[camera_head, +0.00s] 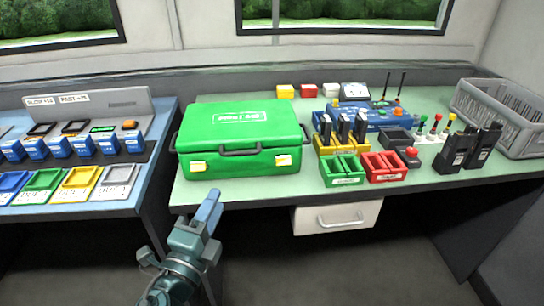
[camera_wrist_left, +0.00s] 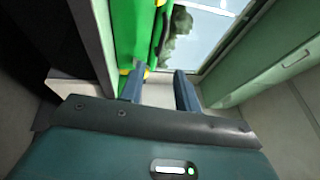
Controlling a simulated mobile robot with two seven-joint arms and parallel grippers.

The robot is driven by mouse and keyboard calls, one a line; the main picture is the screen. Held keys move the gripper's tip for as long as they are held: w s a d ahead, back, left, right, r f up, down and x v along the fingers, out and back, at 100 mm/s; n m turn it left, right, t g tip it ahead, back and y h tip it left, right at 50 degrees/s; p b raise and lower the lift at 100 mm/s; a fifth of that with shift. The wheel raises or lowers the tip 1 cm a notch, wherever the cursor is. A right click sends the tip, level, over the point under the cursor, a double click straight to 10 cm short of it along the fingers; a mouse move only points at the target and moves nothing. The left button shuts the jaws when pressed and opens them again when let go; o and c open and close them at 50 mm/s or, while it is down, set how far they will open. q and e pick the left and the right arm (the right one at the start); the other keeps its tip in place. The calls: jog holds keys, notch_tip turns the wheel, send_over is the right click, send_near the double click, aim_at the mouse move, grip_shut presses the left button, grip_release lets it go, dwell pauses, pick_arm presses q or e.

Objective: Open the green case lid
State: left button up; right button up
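The green case (camera_head: 240,138) stands shut on the light green table, with a white label on its lid, a dark front handle and two yellow latches (camera_head: 198,166) (camera_head: 283,160). My left gripper (camera_head: 210,200) is in front of the table edge, below the left latch and apart from the case. In the left wrist view the gripper (camera_wrist_left: 160,88) has its two fingers spread with nothing between them. The green case (camera_wrist_left: 130,35) shows beyond them at the upper left. My right gripper is in neither view.
Green and red bins (camera_head: 342,170) and black radios (camera_head: 455,152) stand right of the case. A grey crate (camera_head: 500,112) is at the far right. A drawer (camera_head: 337,217) hangs under the table. A blue table (camera_head: 150,170) with coloured trays is at left.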

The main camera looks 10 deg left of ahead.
aim_at(239, 155)
pick_arm(q)
jog(key=w+p, duration=0.1)
jog(key=w, duration=0.3)
jog(key=w+d+r+p, duration=0.1)
jog(key=w, duration=0.3)
jog(key=w+r+p, duration=0.1)
jog(key=w, duration=0.3)
jog(key=shift+w+d+r, duration=0.15)
jog(key=shift+w+d, duration=0.15)
jog(key=shift+w, duration=0.1)
jog(key=shift+c, duration=0.4)
grip_shut()
